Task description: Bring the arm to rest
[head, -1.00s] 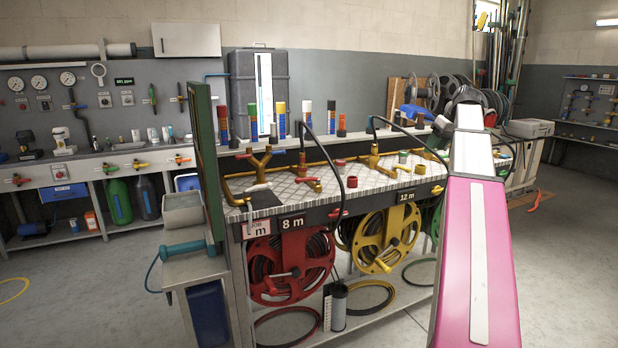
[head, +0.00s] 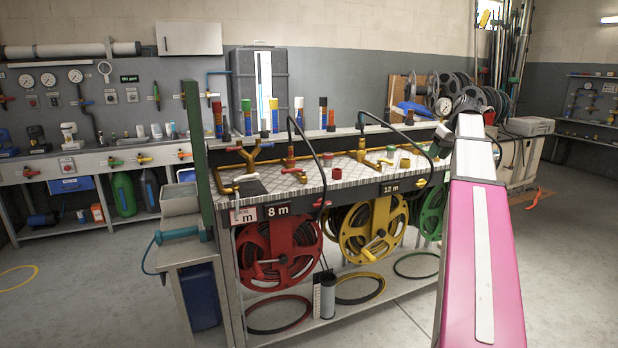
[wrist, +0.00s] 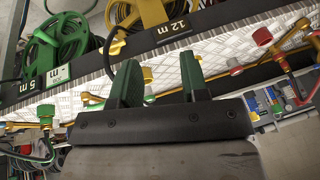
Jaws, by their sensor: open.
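My gripper (wrist: 160,82) shows in the wrist view with its two green fingers spread apart and nothing between them. Behind the fingers, the hose reel bench's patterned metal top (wrist: 220,62) shows upside down, with the 12 m label (wrist: 172,29) and part of a green reel (wrist: 65,40). In the head view my pink and white arm rises on the right, in front of the floor and the bench's right end. My gripper's fingers cannot be made out there.
The bench carries a red reel (head: 280,252), a yellow reel (head: 372,230) and a green reel (head: 433,212) under brass pipework. A green upright panel (head: 196,150) stands at its left end. Open floor (head: 90,290) lies to the left.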

